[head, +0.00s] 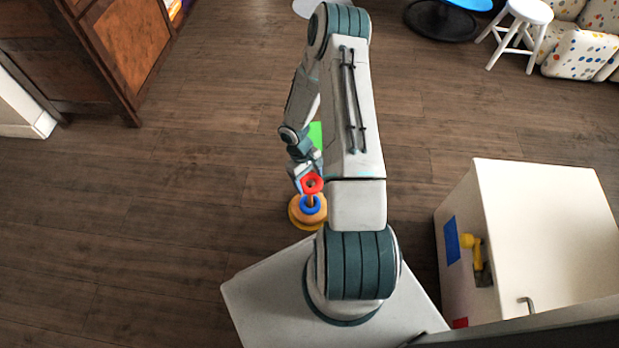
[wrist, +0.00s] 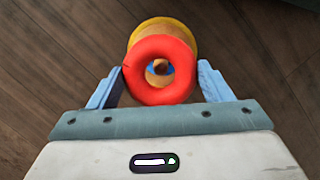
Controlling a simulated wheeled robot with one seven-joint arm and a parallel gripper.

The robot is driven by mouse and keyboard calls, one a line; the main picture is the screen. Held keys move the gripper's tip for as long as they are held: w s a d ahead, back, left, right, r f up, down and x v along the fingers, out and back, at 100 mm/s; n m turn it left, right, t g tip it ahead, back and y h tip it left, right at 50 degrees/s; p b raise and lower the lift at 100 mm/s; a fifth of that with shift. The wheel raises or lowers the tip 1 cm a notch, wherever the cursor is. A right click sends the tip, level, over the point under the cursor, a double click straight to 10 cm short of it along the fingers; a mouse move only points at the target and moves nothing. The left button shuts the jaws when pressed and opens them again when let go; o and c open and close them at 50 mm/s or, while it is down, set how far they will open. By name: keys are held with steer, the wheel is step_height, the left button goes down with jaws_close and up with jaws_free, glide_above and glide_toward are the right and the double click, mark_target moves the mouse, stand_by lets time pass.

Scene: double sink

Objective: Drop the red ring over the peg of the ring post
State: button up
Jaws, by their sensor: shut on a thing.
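The red ring (head: 312,183) is held between the two fingers of my gripper (wrist: 160,72), which press its left and right sides. The ring post stands on the floor, with a yellow-orange base (head: 296,213) and a blue ring (head: 313,205) around its peg. In the wrist view the red ring (wrist: 138,72) covers much of the post, and the peg's top (wrist: 160,67) shows within its hole. The red ring is above the blue one, apart from it. I cannot tell whether the peg's tip is inside the red ring or just below it.
A white cabinet (head: 545,220) with a yellow fixture (head: 470,241) stands at the right. A green thing (head: 315,135) is partly hidden behind my arm. A brown wooden cabinet (head: 125,45) is at upper left. The wooden floor left of the post is clear.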

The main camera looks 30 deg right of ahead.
steer(key=shift+f+b, duration=1.05)
steer(key=shift+f, duration=0.65)
steer(key=o, duration=1.1)
steer(key=shift+c, duration=0.2)
steer(key=p+v, duration=0.5)
steer(key=v, duration=0.9)
steer(key=shift+p, duration=0.3)
steer(key=shift+f, duration=0.1)
